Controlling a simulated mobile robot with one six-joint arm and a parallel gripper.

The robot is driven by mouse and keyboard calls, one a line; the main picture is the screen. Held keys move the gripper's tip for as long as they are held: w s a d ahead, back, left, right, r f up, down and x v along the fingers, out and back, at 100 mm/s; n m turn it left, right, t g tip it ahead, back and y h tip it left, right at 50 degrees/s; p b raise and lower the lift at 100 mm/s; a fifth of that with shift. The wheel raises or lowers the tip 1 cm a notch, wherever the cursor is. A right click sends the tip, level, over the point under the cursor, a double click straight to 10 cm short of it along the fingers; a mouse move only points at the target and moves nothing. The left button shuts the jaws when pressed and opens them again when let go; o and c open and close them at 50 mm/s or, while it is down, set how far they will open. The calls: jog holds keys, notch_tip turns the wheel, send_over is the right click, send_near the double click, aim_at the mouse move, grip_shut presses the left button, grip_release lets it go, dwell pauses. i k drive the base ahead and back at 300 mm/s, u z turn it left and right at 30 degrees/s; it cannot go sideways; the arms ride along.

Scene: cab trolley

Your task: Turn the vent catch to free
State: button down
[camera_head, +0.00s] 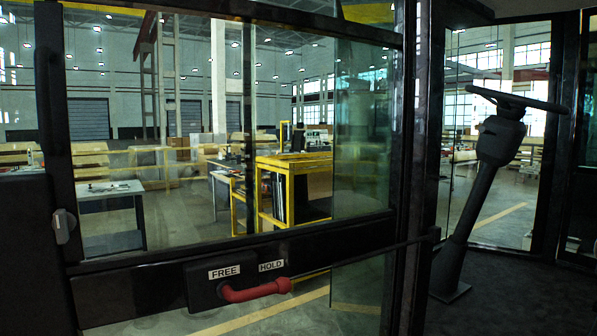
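The vent catch is a red handle (255,291) on a black box (205,290) on the lower bar of the window frame. Its left end bends in toward the box below the white FREE label (224,272). The handle lies nearly level, and its thicker rounded right end sits below the white HOLD label (271,265). My gripper is not in view, and nothing touches the handle.
A steering wheel (515,101) on a slanted dark column (470,205) stands at the right. A thin dark rod (362,258) runs right from near the catch. A small grey fitting (64,226) sits on the left frame post. Beyond the glass are yellow-framed benches (294,165).

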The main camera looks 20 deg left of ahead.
aim_at(62, 222)
jog(key=u, duration=1.2)
jog(key=k, duration=0.55)
jog(key=u, duration=0.45)
jog(key=i, duration=0.5)
jog(key=u, duration=0.65)
jog(key=k, duration=0.1)
jog(key=u, duration=0.3)
